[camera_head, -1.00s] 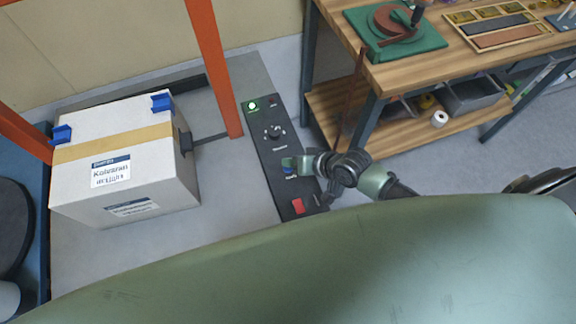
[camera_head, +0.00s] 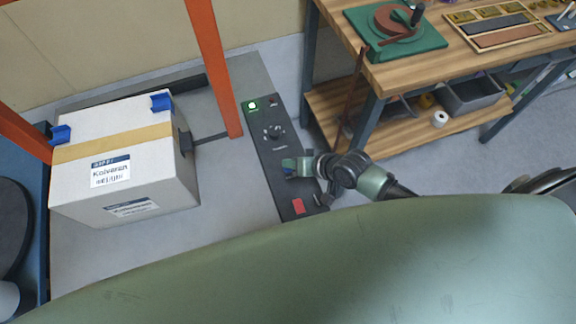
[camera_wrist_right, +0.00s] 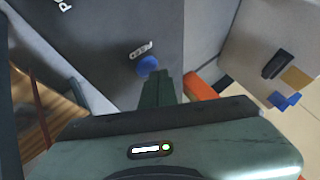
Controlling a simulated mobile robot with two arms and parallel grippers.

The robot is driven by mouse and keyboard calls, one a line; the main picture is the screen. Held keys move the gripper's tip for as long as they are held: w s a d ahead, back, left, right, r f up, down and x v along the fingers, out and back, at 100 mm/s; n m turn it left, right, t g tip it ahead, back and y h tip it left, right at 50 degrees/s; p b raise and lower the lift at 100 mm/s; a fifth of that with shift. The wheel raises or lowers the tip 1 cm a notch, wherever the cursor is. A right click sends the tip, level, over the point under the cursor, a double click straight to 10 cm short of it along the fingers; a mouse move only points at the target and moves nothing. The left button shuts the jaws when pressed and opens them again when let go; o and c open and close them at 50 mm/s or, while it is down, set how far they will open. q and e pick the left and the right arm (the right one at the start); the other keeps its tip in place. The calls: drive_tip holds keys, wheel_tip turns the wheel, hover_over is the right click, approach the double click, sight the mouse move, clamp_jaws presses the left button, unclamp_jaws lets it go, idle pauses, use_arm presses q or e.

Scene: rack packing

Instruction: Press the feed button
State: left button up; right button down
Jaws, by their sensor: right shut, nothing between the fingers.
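A dark control panel (camera_head: 262,146) lies beside the orange post. It carries a lit green light, a knob, a blue button and a red square. The blue button (camera_wrist_right: 148,65) is round, with a small pale label I cannot read, in the right wrist view. My right gripper (camera_wrist_right: 158,76) is shut and empty, its tips right at the button's edge in that view; I cannot tell whether they touch it. In the head view the right gripper (camera_head: 292,166) is over the panel's middle and mostly hides the button. My left gripper is not in view.
A white carton (camera_head: 130,160) with blue clips stands left of the panel, past the orange post (camera_head: 211,60). A wooden workbench (camera_head: 465,62) with a green fixture (camera_head: 395,40) stands to the right.

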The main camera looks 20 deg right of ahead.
drive_tip(key=shift+f, duration=0.4)
idle(0.8)
drive_tip(key=shift+r+p, duration=0.8)
drive_tip(key=shift+r, duration=0.05)
wheel_tip(320, 180, up, 5)
drive_tip(key=p, duration=0.5)
drive_tip(key=shift+r, duration=0.1)
idle(0.8)
